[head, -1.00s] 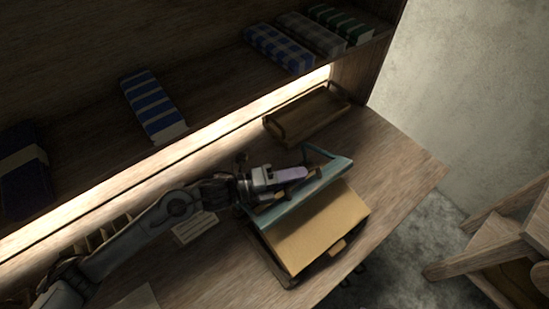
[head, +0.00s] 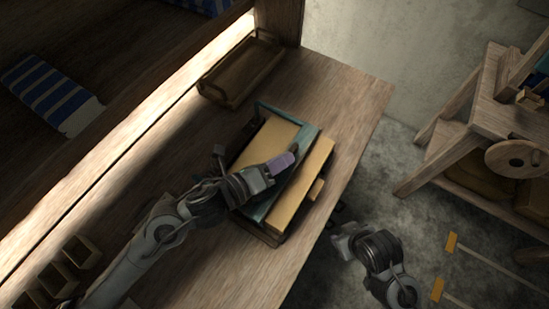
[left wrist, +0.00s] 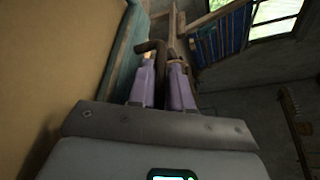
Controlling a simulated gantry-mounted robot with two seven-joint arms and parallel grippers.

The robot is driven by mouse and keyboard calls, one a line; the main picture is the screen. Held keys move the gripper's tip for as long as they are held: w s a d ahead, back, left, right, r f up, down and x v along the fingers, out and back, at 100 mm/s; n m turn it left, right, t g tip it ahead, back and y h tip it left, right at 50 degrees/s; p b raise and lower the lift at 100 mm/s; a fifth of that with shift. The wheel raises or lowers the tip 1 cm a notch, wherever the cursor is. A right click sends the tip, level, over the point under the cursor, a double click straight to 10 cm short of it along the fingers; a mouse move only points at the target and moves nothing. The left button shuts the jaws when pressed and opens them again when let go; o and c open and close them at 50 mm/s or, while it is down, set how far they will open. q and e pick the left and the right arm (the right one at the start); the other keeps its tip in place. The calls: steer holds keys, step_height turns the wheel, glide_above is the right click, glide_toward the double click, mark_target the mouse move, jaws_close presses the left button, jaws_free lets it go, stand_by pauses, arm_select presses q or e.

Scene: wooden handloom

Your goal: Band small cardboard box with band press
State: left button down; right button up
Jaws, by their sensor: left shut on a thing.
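The band press is on the table, with a dark base (head: 268,238) and a teal bar (head: 306,148). A tan cardboard box (head: 270,141) shows on both sides of the bar, which crosses it. My left gripper (head: 284,162) has purple fingertips and is over the bar. In the left wrist view its fingers (left wrist: 164,82) are shut on a dark bent handle (left wrist: 157,50), beside the teal bar (left wrist: 124,52) and the tan surface (left wrist: 45,65). No band can be made out. My right gripper (head: 346,241) hangs beyond the table's front edge; its jaw opening is unclear.
A wooden tray (head: 242,68) stands at the table's back right. Small wooden compartments (head: 62,272) are at the lower left, and folded striped cloth (head: 50,92) lies on the shelf. A wooden loom frame (head: 497,110) stands right, off the table. The table (head: 340,92) is bare toward its right corner.

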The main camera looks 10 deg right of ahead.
arm_select(q)
steer(key=shift+f, duration=0.3)
steer(key=c, duration=1.1)
jaws_free()
steer(key=shift+s+d, duration=0.1)
steer(key=shift+d, duration=0.05)
steer(key=shift+r, duration=0.1)
steer(key=shift+a+r, duration=0.1)
steer(key=shift+a, duration=0.35)
steer(key=p+v, duration=0.1)
steer(key=v, duration=0.8)
steer(key=shift+s, duration=0.15)
steer(key=shift+s+a, duration=0.2)
steer(key=shift+a, duration=0.25)
